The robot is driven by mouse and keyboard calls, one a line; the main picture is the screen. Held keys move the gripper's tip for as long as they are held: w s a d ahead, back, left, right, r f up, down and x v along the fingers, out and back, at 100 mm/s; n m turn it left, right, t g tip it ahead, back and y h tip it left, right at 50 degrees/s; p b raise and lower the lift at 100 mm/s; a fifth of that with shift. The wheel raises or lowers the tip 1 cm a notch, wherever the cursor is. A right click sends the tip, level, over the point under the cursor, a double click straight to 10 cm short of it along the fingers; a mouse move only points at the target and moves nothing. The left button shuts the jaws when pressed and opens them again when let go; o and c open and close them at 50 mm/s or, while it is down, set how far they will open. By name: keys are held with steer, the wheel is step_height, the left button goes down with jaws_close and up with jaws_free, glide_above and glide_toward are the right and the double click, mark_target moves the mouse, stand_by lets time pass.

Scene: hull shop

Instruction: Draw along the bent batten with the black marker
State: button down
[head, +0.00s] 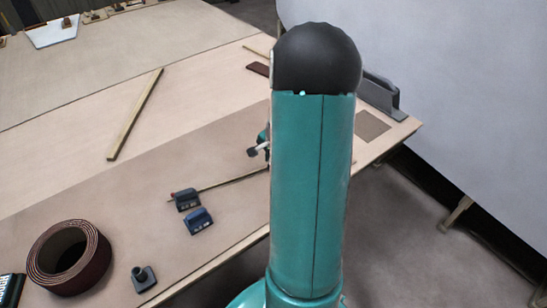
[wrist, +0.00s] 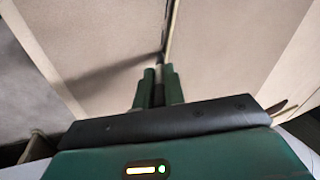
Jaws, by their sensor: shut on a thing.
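My gripper (wrist: 159,80) is shut on the black marker (wrist: 158,92), which shows as a dark narrow piece between the green fingers. In the head view my arm hides most of the gripper; a small pale and black piece (head: 257,150), likely the marker, sticks out at its left. I cannot tell whether its tip touches the sheet.
A dark weight (head: 186,199) and a blue weight (head: 199,221) sit at the batten's left end. A brown coil (head: 68,258) and a black weight (head: 144,279) lie nearer. A loose wooden strip (head: 135,114) lies farther back. The table's edge runs below the batten.

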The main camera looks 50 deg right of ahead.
steer(key=shift+w+a, duration=0.1)
steer(key=shift+a, duration=0.2)
steer(key=shift+a, duration=0.1)
steer(key=shift+w+a, duration=0.25)
steer(key=shift+a, duration=0.2)
steer(key=shift+w+a, duration=0.25)
steer(key=shift+a, duration=0.3)
steer(key=shift+a, duration=0.1)
steer(key=shift+w+a, duration=0.25)
steer(key=shift+a, duration=0.3)
steer(key=shift+a, duration=0.15)
steer(key=shift+w+a, duration=0.25)
steer(key=shift+a, duration=0.25)
